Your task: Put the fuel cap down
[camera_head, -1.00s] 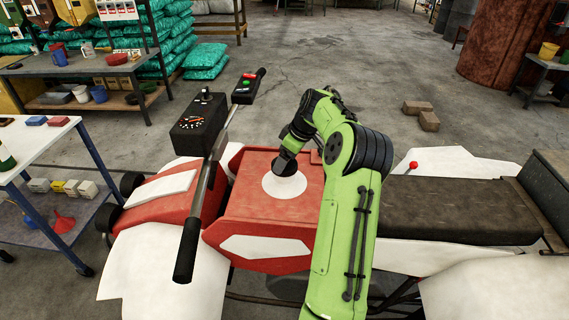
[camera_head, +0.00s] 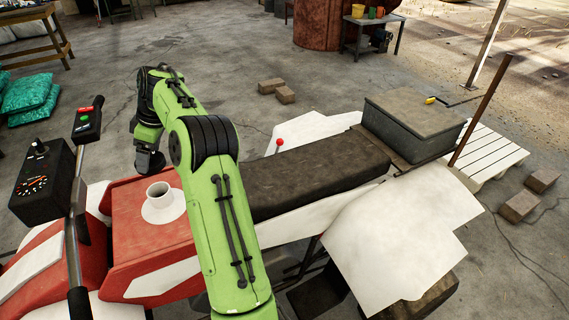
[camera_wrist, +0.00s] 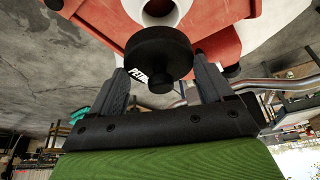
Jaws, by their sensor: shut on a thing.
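The fuel cap (camera_wrist: 158,55) is a round black cap with white lettering on its side. My gripper (camera_wrist: 160,85) is shut on it, one finger on each side. In the head view my gripper (camera_head: 150,160) hangs just behind the filler neck, clear of it; cap and gripper are both dark there and hard to tell apart. The white filler neck (camera_head: 161,208) stands open on the tractor's red tank cover (camera_head: 128,240). It also shows beyond the cap at the top of the wrist view (camera_wrist: 164,10).
A dark long seat (camera_head: 310,178) runs right from the tank cover. Behind it is a grey box with a flat lid (camera_head: 415,103). A red-knobbed lever (camera_head: 279,142) stands behind the seat. Bricks (camera_head: 285,95) lie on the floor. A control box (camera_head: 40,185) stands left.

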